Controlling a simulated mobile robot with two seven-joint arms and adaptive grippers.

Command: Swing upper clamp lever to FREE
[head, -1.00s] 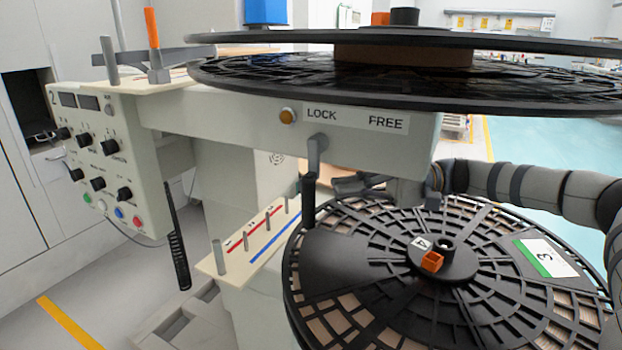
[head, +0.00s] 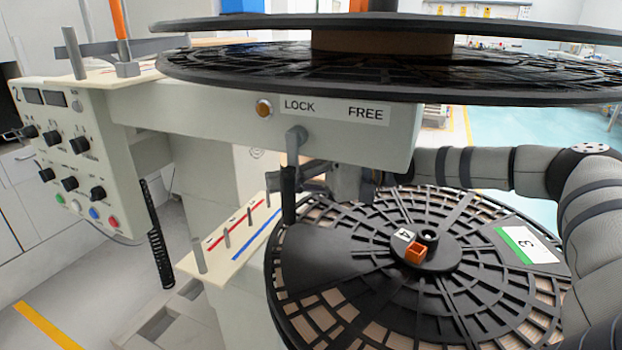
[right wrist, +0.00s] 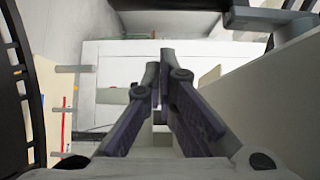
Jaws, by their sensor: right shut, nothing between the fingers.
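The upper clamp lever is a grey crank with a black handle (head: 288,194). It hangs straight down from its pivot below the LOCK end of the LOCK/FREE label (head: 335,109). My right gripper (head: 305,174) is shut and empty, just right of the handle in the head view. I cannot tell if it touches the handle. In the right wrist view the shut fingers (right wrist: 160,65) show in the middle, and the lever's grey crank (right wrist: 284,38) is at the upper right, apart from the fingertips. My left gripper is out of view.
A large black reel (head: 390,75) overhangs the beam. A lower reel (head: 470,290) with an orange block (head: 415,252) lies under my right arm. A pegged guide plate (head: 215,262) and a control panel (head: 70,150) stand to the left.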

